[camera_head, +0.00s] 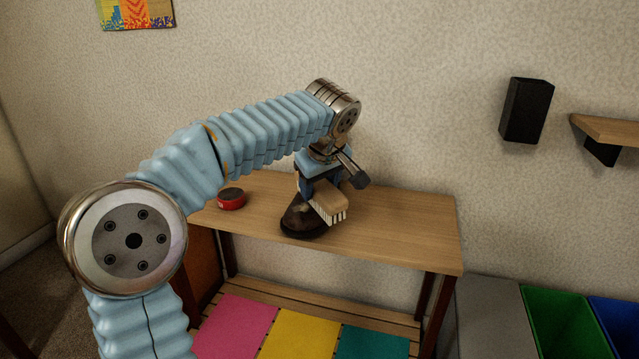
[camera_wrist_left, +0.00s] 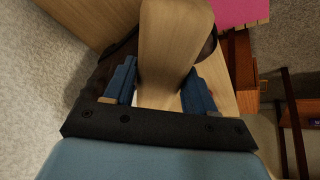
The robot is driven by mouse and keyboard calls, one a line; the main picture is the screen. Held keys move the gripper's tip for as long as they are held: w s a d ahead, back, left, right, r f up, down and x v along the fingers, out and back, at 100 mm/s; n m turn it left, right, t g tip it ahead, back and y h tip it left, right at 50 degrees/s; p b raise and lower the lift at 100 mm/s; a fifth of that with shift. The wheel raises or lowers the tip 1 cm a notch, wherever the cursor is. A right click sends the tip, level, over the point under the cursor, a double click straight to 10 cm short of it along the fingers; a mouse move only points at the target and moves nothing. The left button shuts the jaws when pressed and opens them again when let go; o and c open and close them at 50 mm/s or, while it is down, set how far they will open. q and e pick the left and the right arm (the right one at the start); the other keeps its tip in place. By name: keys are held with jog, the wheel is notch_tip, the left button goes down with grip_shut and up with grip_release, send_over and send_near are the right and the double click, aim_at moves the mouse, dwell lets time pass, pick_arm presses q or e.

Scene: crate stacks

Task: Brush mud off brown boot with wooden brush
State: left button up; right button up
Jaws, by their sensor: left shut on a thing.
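The brown boot (camera_head: 301,221) stands on the wooden bench (camera_head: 405,227), partly hidden behind my left gripper and the brush. The wooden brush (camera_head: 331,200) has pale bristles and is held right at the boot; I cannot tell whether the bristles touch it. My left gripper (camera_head: 318,192) is shut on the brush. In the left wrist view the brush's wooden body (camera_wrist_left: 168,45) lies between the two blue fingers (camera_wrist_left: 160,88), with the dark boot (camera_wrist_left: 108,72) behind it. Mud on the boot cannot be made out. My right gripper is not in view.
A red round tin (camera_head: 231,199) sits on the bench left of the boot. The bench's right part is clear. Pink, yellow and teal panels (camera_head: 300,335) lie on the lower shelf. Grey, green (camera_head: 560,322) and blue bins stand at the right. A black speaker (camera_head: 526,110) hangs on the wall.

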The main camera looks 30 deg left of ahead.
pick_arm(q)
jog(key=shift+f, duration=0.25)
jog(key=shift+a, duration=0.1)
dwell(0.3)
